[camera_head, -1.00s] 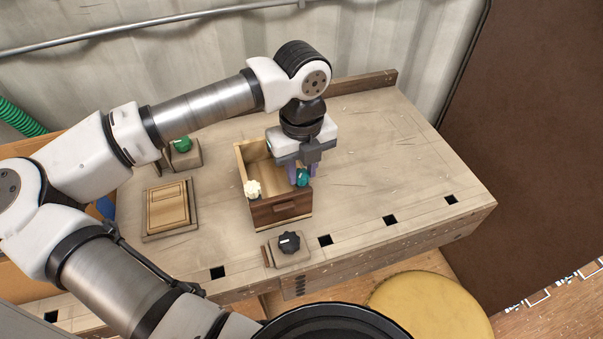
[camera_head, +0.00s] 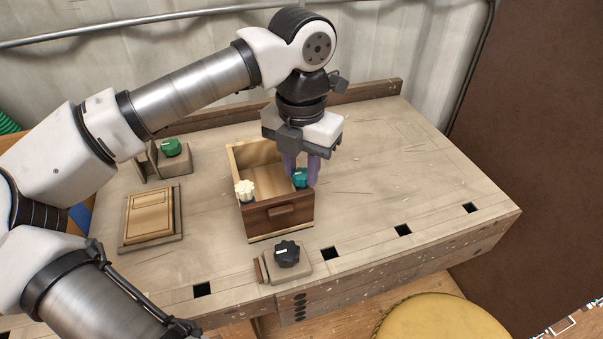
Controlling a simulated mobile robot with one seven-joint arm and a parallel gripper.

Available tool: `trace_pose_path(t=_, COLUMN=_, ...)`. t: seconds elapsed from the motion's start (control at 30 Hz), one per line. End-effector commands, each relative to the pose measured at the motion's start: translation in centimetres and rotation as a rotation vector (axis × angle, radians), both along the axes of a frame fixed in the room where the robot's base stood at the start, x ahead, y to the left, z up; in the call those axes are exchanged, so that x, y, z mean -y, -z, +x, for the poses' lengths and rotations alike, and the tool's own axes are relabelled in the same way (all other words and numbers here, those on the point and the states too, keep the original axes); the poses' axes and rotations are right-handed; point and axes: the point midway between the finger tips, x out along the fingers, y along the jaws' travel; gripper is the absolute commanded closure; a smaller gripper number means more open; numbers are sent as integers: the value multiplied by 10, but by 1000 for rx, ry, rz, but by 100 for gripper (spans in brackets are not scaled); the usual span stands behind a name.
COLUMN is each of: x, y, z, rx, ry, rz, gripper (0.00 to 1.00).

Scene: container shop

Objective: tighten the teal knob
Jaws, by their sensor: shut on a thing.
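The teal knob (camera_head: 300,178) is at the right front corner of a wooden box (camera_head: 277,217) with a dark front and a handle. My gripper (camera_head: 302,176) points down over that corner, its purple fingers shut on the teal knob. The fingers hide part of the knob and whatever is beneath it.
A cream knob (camera_head: 244,190) is at the box's left front corner. A black knob (camera_head: 287,253) on a block is in front, and a green knob (camera_head: 170,147) on a block is behind left. A wooden panel (camera_head: 151,214) lies left. The bench's right side is clear.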

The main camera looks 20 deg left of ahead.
Motion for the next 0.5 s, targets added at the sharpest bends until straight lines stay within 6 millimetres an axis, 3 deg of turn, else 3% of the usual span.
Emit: trace_pose_path(t=0.5, x=0, y=0, z=0, rx=1, ry=282, rz=1, gripper=96)
